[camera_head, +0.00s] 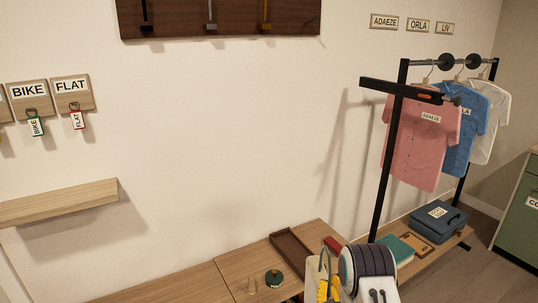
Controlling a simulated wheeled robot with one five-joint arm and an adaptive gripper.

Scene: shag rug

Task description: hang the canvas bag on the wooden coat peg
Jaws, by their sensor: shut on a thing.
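A dark wooden board (220,22) on the wall at the top carries a black peg (146,16), a grey peg (211,16) and an orange-yellow peg (265,15). Their tops are cut off. I cannot tell which is wooden.
A wooden bench (190,286) below holds a brown tray (290,250) and a dark green round thing (274,278). A garment rack (382,190) with shirts stands at right, with a blue case (438,220) beneath. A wall shelf (60,202) is at left. The middle wall is clear.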

